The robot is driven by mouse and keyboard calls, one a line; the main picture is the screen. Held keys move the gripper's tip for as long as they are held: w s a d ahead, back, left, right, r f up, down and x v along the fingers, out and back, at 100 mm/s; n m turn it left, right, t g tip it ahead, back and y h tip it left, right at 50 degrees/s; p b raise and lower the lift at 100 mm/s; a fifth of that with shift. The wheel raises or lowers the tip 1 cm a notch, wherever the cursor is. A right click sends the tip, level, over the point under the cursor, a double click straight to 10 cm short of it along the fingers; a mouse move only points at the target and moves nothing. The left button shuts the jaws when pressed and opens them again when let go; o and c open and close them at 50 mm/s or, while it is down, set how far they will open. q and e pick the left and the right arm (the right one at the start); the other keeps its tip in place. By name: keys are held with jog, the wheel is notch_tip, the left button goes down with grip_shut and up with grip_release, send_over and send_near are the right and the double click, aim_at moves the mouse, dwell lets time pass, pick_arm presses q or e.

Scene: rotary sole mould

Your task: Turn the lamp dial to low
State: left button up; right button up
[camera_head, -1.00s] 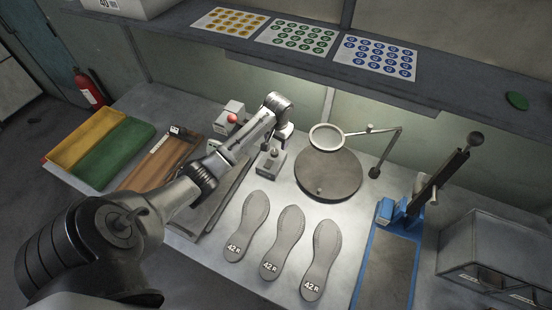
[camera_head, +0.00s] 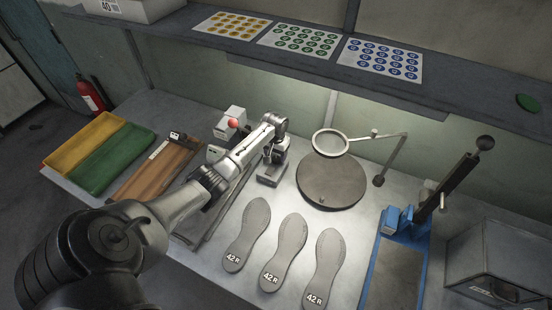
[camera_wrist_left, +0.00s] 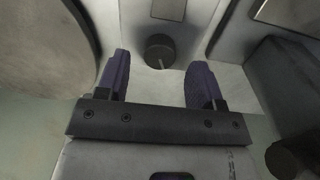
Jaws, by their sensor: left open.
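The lamp dial is a dark round knob (camera_wrist_left: 160,47) with a thin light pointer mark, seen in the left wrist view. It sits on a small grey box (camera_head: 270,178) on the bench, left of the round dark plate. In the head view my left gripper (camera_head: 276,160) is over this box and hides the knob. In the left wrist view my left gripper (camera_wrist_left: 157,60) is open, with the knob between its two purple fingers and a gap on each side. I cannot tell whether the fingers reach down to the knob's height. My right gripper is not in view.
The round plate (camera_head: 331,187) and ring magnifier (camera_head: 331,142) stand just right of the box. A grey box with a red button (camera_head: 233,122) is to its left. Several soles (camera_head: 285,255) lie in front. A shelf (camera_head: 300,62) overhangs the back.

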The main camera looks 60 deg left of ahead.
aim_at(276, 160)
pick_arm(q)
jog(key=shift+f, duration=1.2)
jog(key=shift+c, duration=0.2)
